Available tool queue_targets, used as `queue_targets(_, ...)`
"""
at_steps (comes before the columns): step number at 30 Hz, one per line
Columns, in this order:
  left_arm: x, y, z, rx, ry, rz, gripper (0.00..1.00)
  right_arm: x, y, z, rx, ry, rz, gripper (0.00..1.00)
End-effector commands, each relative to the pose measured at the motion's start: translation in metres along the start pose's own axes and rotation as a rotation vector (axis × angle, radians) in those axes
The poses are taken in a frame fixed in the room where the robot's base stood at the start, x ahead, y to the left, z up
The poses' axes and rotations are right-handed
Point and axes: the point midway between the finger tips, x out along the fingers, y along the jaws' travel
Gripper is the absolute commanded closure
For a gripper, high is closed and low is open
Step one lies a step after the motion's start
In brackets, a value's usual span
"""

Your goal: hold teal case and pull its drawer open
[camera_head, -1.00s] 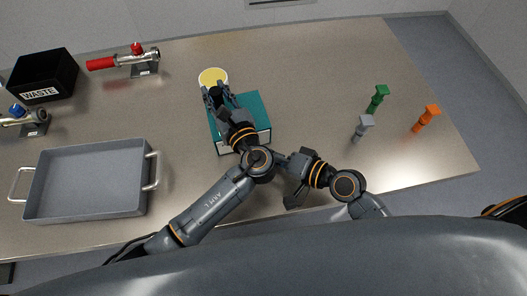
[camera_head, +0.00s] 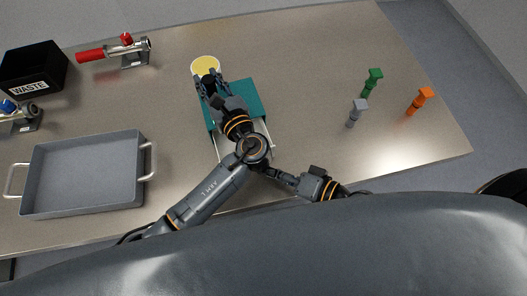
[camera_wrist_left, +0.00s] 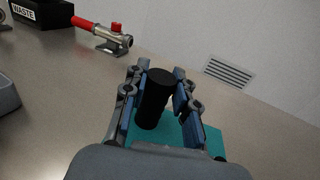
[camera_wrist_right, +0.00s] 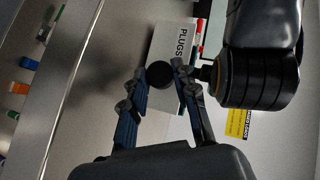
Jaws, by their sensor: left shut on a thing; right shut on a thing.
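The teal case (camera_head: 245,96) stands on the bench, partly under my left arm. My left gripper (camera_head: 208,82) is shut on the case's upright black post (camera_wrist_left: 155,98), which sits between the fingers in the left wrist view. The case's pale drawer (camera_head: 270,140) sticks out of its near side, partly hidden by my left arm. In the right wrist view, the white drawer front (camera_wrist_right: 177,42) reads "PLUGS" and has a round black knob (camera_wrist_right: 172,74). My right gripper (camera_wrist_right: 165,82) is shut on this knob. In the head view, its fingertips are hidden behind my left arm.
A grey tray (camera_head: 82,138) with handles is at left. A black waste bin (camera_head: 35,70) and a red-handled valve (camera_head: 130,52) are behind it. A yellow disc (camera_head: 205,66) lies behind the case. Green (camera_head: 372,82), grey (camera_head: 357,112) and orange (camera_head: 419,101) plugs stand at right.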

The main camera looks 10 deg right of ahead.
Motion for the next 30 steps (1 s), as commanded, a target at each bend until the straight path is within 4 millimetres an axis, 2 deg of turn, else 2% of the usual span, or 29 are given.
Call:
queue_targets(11, 0.0010, 0.0009, 0.0009, 0.001, -0.003, 0.003, 1.00, -0.0046, 0.0013, 0.0046, 0.002, -0.001, 0.003, 1.00)
queue_targets(12, 0.0010, 0.0009, 0.0009, 0.001, -0.003, 0.003, 1.00, -0.0046, 0.0013, 0.0046, 0.002, -0.001, 0.003, 0.66)
queue_targets(13, 0.0010, 0.0009, 0.0009, 0.001, -0.003, 0.003, 1.00, -0.0046, 0.0012, 0.0045, 0.002, 0.000, 0.003, 0.61)
queue_targets(30, 0.0003, 0.0001, 0.0008, 0.000, -0.002, 0.000, 1.00, -0.0075, 0.0005, 0.0044, 0.001, -0.001, 0.001, 0.61)
